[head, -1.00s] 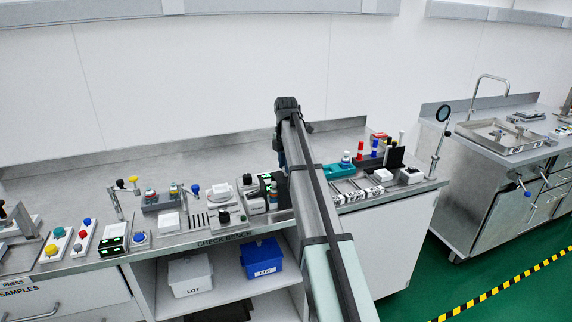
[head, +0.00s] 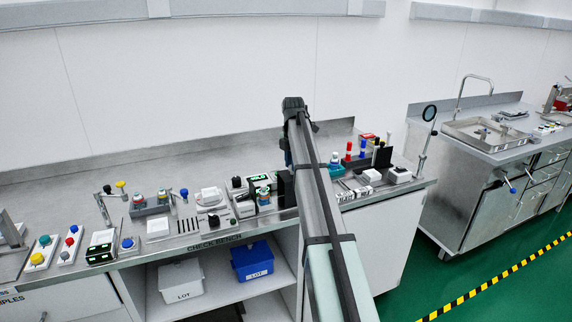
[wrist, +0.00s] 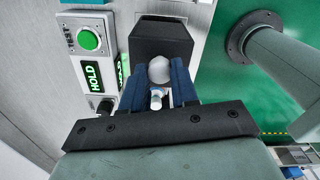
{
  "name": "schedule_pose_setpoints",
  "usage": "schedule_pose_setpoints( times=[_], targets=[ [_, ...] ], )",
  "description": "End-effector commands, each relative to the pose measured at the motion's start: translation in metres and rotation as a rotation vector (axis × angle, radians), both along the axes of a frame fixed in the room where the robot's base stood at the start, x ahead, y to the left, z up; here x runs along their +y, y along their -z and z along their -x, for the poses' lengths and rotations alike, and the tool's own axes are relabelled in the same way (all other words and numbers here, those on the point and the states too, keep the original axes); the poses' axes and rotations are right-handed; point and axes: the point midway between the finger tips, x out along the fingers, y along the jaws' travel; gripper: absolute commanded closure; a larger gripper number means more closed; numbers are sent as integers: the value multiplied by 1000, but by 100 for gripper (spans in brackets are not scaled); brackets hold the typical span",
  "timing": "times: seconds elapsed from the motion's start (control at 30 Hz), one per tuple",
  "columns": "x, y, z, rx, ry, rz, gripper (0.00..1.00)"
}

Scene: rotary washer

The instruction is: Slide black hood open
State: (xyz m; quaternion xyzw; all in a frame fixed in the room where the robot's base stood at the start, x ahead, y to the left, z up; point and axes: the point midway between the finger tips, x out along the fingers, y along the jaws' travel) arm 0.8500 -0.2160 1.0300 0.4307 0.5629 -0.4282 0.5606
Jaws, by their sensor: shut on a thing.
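The black hood (wrist: 162,38) is a dark block at the top middle of the wrist view, just beyond my fingers. In the head view a narrow dark part of the hood (head: 286,188) shows just left of my arm; the rest is hidden. My gripper (wrist: 159,82) has blue fingers on either side of a pale round knob (wrist: 159,69) in front of the hood, and is shut on it. A small white peg-like piece (wrist: 156,96) also shows between the fingers.
A green button (wrist: 89,40) and a lit HOLD display (wrist: 92,77) lie left of the hood. A teal-and-white item (head: 263,193) stands left of the hood on the bench.

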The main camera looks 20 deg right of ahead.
Motion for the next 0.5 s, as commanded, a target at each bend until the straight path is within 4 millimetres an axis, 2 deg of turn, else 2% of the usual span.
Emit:
schedule_pose_setpoints(
  times=[0.13, 0.17, 0.4, 0.5],
  targets=[
    [-5, 0, 0, -1, 5, 9, 100],
    [-5, 0, 0, -1, 5, 9, 71],
    [-4, 0, 0, -1, 4, 8, 48],
    [-3, 0, 0, -1, 4, 7, 46]
  ],
)
